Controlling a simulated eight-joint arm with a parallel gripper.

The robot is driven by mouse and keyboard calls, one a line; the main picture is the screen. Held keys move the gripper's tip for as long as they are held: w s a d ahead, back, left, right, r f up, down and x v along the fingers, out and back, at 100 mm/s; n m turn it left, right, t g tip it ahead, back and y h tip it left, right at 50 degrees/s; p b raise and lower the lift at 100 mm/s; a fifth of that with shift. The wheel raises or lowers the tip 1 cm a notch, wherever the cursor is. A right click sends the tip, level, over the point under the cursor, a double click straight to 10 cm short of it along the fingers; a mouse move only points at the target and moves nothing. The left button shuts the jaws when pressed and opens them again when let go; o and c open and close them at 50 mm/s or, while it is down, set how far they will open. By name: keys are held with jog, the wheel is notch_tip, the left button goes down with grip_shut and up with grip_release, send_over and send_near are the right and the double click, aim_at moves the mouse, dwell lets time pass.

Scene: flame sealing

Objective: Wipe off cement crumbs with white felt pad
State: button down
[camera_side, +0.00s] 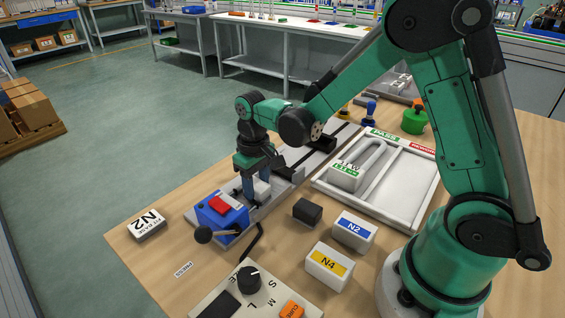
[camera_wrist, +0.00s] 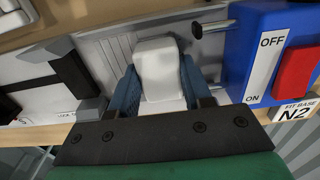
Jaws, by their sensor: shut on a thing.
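My gripper (camera_side: 254,188) reaches down over the grey fixture (camera_side: 285,183) behind the blue switch box. In the wrist view, its two blue fingers stand on either side of a white block-shaped piece (camera_wrist: 160,62), and my gripper (camera_wrist: 159,92) is shut on it. This piece appears to be the white felt pad, though its material cannot be made out. It also shows in the side view (camera_side: 262,187), partly behind the fingers, low over the fixture. Whether it touches the surface below cannot be told. No cement crumbs can be made out.
The blue box (camera_side: 222,214) with a red switch and a black-knobbed lever stands close to my gripper. A white tray (camera_side: 398,212) holds a green-labelled piece. A black block (camera_side: 307,211), blue-labelled N2 block (camera_side: 353,231) and yellow-labelled N4 block (camera_side: 329,265) stand nearby.

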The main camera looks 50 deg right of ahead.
jog(key=shift+a, duration=0.65)
jog(key=shift+d, duration=0.1)
jog(key=shift+d, duration=1.35)
jog(key=shift+a, duration=0.1)
jog(key=shift+a, duration=0.8)
jog(key=shift+d, duration=0.1)
